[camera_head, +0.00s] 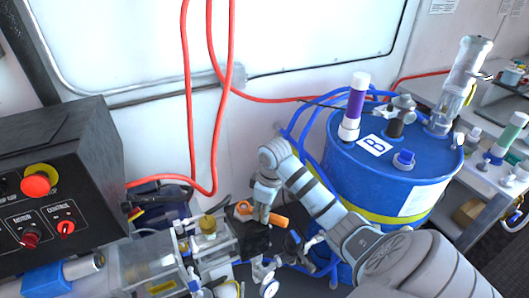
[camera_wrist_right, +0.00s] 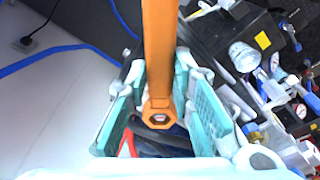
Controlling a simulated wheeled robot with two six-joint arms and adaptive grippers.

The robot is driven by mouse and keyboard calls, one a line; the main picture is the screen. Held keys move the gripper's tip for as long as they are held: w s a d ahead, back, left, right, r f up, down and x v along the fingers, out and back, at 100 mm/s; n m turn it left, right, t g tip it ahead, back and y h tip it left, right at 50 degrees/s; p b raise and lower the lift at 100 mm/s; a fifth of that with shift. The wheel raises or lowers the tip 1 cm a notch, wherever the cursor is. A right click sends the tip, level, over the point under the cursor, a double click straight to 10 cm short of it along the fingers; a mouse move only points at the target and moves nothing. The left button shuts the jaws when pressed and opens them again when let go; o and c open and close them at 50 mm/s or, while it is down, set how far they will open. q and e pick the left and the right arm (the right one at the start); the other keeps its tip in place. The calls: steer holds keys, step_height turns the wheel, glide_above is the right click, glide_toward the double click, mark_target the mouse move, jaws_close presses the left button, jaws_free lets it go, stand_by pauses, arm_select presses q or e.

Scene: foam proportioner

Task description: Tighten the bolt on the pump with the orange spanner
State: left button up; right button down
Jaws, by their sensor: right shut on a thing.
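My right gripper (camera_head: 264,207) reaches in from the lower right and is shut on the orange spanner (camera_head: 276,219). In the right wrist view the orange spanner (camera_wrist_right: 160,60) runs between the teal fingers, with its ring end (camera_wrist_right: 160,114) toward the palm. In the head view the spanner lies over the dark pump (camera_head: 255,242), beside the clear tank. I cannot make out the bolt; whether the spanner touches it is unclear. My left gripper is not in view.
A blue drum (camera_head: 386,165) with hoses stands right of my gripper. A black control box (camera_head: 58,185) with red knobs is at the left. A red hose (camera_head: 188,90) hangs down behind the pump. Pressure gauges (camera_head: 269,288) and fittings crowd the front.

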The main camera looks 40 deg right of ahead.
steer(key=shift+a+r+m+p, duration=0.15)
steer(key=shift+a+m+p, duration=0.25)
steer(key=shift+p, duration=0.5)
steer(key=shift+d, duration=0.1)
steer(key=shift+s, duration=0.1)
steer(key=shift+a+m, duration=0.3)
steer(key=shift+m, duration=0.3)
steer(key=shift+s+a+m, duration=0.1)
steer(key=shift+a+m, duration=0.1)
steer(key=shift+m, duration=0.2)
steer(key=shift+a, duration=0.1)
